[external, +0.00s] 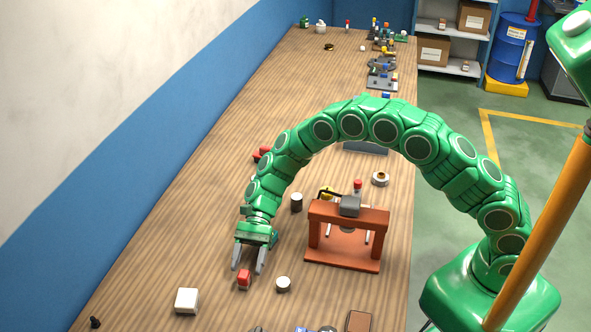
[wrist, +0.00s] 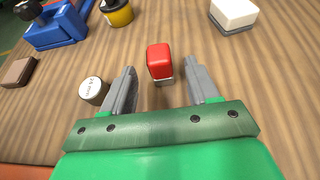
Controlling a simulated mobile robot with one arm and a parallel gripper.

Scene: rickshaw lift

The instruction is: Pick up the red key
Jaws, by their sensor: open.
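The red key (external: 244,279) is a small red block with a light base, standing on the wooden table near the front left. It also shows in the wrist view (wrist: 159,58), upright, with a pale lower edge. My gripper (external: 249,269) points down at the table just beside and behind it. In the wrist view my gripper (wrist: 159,70) is open, with one grey finger on each side of the key and visible space between. Nothing is held. Contact between the fingers and the key is not visible.
A white block (external: 187,300) stands left of the key and a white-topped cylinder (external: 283,284) right of it. A brown press-like frame (external: 345,262) stands farther right. A blue object (wrist: 55,27) and a yellow-black one (wrist: 117,12) show ahead. The table's left side is mostly clear.

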